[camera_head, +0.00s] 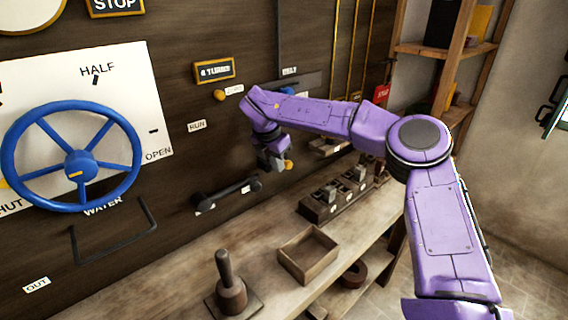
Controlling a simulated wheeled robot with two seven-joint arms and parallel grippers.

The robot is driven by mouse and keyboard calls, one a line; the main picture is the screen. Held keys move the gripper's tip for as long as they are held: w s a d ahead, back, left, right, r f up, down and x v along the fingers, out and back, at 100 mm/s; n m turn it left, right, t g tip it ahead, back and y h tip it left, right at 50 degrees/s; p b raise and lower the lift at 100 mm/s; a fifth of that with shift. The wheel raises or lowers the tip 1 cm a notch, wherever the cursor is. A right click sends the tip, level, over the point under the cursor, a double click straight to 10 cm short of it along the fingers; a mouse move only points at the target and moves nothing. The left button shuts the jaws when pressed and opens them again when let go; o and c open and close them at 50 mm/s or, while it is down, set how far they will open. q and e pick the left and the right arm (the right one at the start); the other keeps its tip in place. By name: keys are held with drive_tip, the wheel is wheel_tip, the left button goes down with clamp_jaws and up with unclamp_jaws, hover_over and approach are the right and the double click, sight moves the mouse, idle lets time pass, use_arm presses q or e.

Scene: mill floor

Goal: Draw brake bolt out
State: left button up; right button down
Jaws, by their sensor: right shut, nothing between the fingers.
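My right arm, purple, reaches in from the right, and my right gripper (271,163) hangs near the dark wall panel. It is shut and empty. A small yellow knob (288,165) shows just right of its fingertips; I cannot tell whether they touch. A dark horizontal bar (228,192) with thick ends is on the panel just below and left of the gripper, with a pale label partly behind it. I cannot tell for sure which part is the brake bolt. Another yellow knob (219,95) sits higher on the panel beside a small label. My left gripper is not in view.
A blue handwheel (80,163) and a thin U-shaped bar (115,248) are at the left. The bench below holds a dark mallet-like tool (230,294), an open wooden box (308,256) and a dark slotted block (333,202). Wooden shelves (440,52) stand behind my arm.

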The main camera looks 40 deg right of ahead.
drive_tip(key=a+b+v, duration=0.1)
drive_tip(key=v, duration=1)
drive_tip(key=shift+s+a+f, duration=0.2)
drive_tip(key=shift+f, duration=0.05)
